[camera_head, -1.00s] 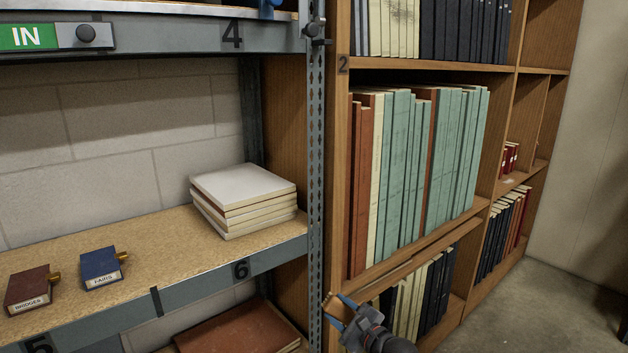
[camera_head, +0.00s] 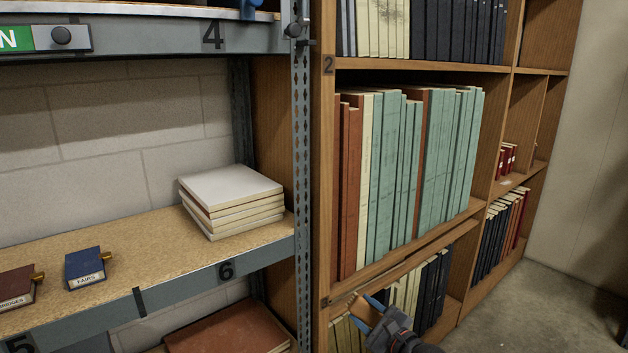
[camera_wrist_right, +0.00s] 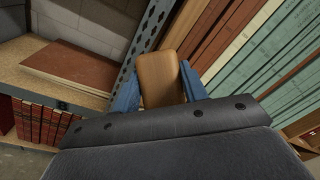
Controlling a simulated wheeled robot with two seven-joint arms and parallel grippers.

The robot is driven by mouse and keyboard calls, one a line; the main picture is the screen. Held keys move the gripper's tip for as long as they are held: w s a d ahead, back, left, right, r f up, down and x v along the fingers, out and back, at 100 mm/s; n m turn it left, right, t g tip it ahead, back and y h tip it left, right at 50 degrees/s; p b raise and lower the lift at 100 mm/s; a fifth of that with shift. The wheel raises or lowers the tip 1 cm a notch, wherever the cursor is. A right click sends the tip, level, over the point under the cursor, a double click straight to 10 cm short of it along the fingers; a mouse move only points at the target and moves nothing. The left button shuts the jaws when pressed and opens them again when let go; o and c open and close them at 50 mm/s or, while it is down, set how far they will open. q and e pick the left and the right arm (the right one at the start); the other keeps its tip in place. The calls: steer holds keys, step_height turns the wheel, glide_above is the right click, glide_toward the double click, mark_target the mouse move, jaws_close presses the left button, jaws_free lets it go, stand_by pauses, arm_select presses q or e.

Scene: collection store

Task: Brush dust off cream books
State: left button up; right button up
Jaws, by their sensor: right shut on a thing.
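Cream books (camera_head: 385,28) stand upright in the top bay of the wooden bookcase, left of black books. Dark specks, seemingly dust, show on the spines at their right end. More cream books (camera_head: 398,292) stand in the bottom bay, partly behind my right gripper. My right gripper (camera_head: 366,308) is low in front of the bookcase, well below the upper cream books. Its blue fingers are shut on a wooden piece, apparently a brush handle (camera_wrist_right: 160,80); no bristles show. My left gripper is not in view.
A metal post (camera_head: 302,190) stands between the grey shelving and the bookcase. A stack of pale books (camera_head: 232,200) and a blue book (camera_head: 85,266) lie on the left shelf. Floor (camera_head: 560,290) is clear at right.

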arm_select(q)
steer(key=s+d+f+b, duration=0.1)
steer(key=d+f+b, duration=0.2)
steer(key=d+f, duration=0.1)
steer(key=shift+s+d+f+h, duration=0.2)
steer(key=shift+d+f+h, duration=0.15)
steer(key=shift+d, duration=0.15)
arm_select(e)
steer(key=s+d+f+m+h, duration=0.1)
steer(key=s+d+f, duration=0.2)
steer(key=d+f, duration=0.5)
steer(key=shift+s+d+f+t, duration=0.15)
steer(key=shift+s+f+t, duration=0.2)
steer(key=shift+f, duration=0.4)
